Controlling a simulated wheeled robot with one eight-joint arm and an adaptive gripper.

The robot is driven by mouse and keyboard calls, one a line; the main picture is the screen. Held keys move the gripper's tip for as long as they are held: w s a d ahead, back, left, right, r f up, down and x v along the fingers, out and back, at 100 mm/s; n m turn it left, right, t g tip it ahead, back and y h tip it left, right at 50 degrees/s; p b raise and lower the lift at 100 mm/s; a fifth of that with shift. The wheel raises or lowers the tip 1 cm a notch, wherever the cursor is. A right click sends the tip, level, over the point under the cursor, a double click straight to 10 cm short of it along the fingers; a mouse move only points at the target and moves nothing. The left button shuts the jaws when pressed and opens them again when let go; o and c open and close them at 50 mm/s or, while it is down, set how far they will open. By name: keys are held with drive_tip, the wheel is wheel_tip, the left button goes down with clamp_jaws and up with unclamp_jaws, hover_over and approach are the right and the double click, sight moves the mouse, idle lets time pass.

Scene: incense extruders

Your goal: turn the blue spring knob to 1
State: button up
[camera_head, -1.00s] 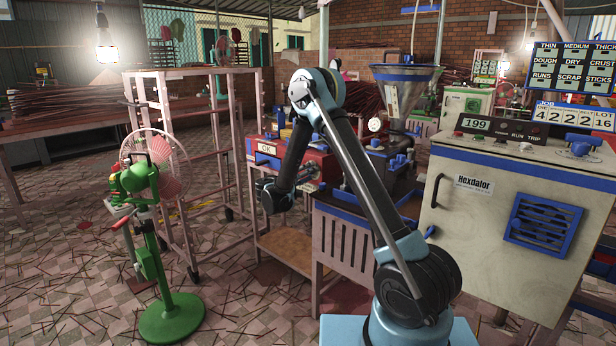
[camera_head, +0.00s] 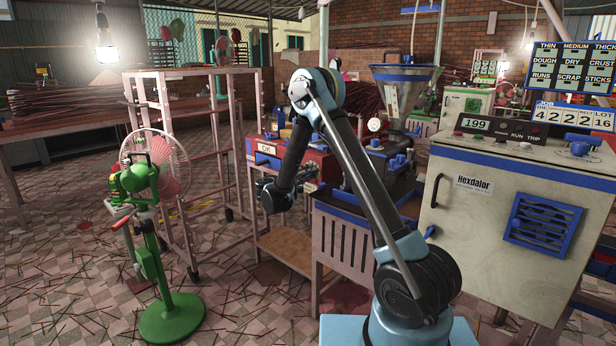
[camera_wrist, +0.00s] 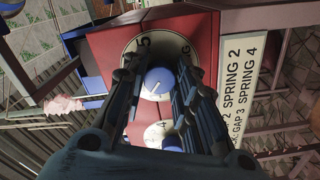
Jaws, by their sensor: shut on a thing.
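A blue knob (camera_wrist: 158,83) with a white pointer line sits on a round white dial (camera_wrist: 133,46) on a red panel. The dial shows a 5 and a letter like G; its other marks are hidden by my fingers. The pointer line slants to the lower left in the wrist view. My gripper (camera_wrist: 158,74) has one finger on each side of this knob and is shut on it. A second blue knob (camera_wrist: 172,143) on a dial with a 4 lies below, partly between the fingers. In the head view my gripper (camera_head: 304,187) is at the red machine (camera_head: 316,160), mostly hidden by my arm.
A white sign (camera_wrist: 240,75) beside the dials reads SPRING 2, SPRING 4 and GAP 3. A pink rack (camera_head: 195,75) and a green fan (camera_head: 150,180) stand to the left. A pale Hexdalor cabinet (camera_head: 480,215) stands right. Sticks litter the floor.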

drive_tip(key=shift+n, duration=2.1)
drive_tip(key=shift+a, duration=0.1)
drive_tip(key=o, duration=1)
drive_tip(key=shift+o, duration=0.2)
drive_tip(key=v, duration=1.2)
drive_tip(key=shift+f, duration=0.1)
